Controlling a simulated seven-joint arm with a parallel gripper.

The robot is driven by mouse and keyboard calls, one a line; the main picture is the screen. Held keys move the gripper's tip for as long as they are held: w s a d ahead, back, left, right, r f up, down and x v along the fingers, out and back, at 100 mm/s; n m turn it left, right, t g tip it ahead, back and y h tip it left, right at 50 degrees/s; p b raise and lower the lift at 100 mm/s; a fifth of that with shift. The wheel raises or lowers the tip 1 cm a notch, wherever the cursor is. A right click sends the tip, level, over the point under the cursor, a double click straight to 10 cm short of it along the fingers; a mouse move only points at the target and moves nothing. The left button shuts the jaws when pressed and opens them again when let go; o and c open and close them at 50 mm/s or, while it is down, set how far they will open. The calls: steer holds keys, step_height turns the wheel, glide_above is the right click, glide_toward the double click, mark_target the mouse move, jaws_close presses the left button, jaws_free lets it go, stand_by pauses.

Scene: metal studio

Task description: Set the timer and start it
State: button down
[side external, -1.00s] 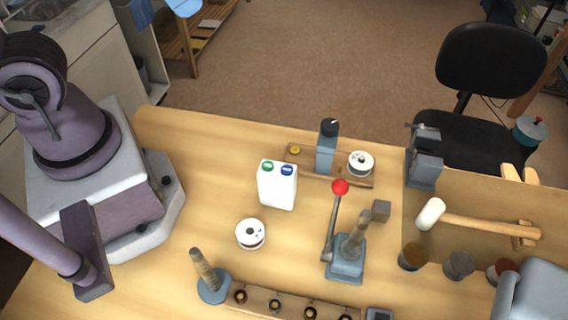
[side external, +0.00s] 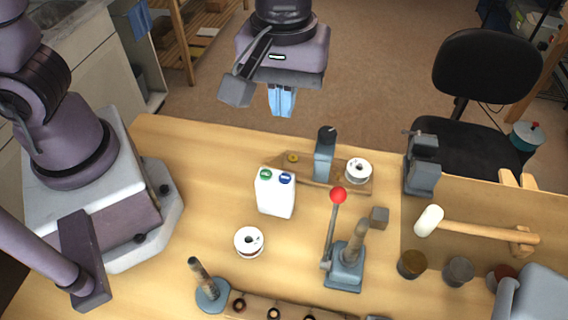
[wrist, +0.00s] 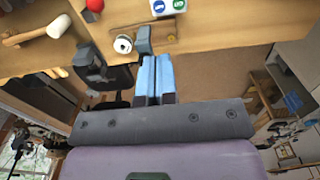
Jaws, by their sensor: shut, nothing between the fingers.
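No thing on the bench is clearly marked as a timer. A blue-grey upright block (side external: 324,160) with a black knob on top stands on a wooden board (side external: 362,187). A white round dial-like piece (side external: 358,170) and a yellow button (side external: 292,158) are also on the board. A white box (side external: 275,196) with a green and a blue top button stands in front; its buttons show in the wrist view (wrist: 168,7). My gripper (side external: 282,112) is shut and empty, pointing down above and behind the bench's far edge, apart from everything. Its light-blue fingers show in the wrist view (wrist: 155,58).
A lever with a red ball (side external: 338,195) rises from a blue-grey base (side external: 344,271). A white spool-like disc (side external: 249,241) lies in front of the white box. A mallet (side external: 430,220), a grey clamp-like device (side external: 422,165) and small pots are at the right. Bench left of the white box is clear.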

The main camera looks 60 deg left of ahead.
mark_target(282, 176)
stand_by(0.3)
step_height(282, 176, down, 14)
stand_by(0.6)
steer(key=shift+s+a+f, duration=0.1)
steer(key=shift+f, duration=0.8)
steer(key=shift+r, duration=0.1)
steer(key=r, duration=0.9)
steer(key=shift+w+d, duration=0.25)
steer(key=shift+w, duration=0.05)
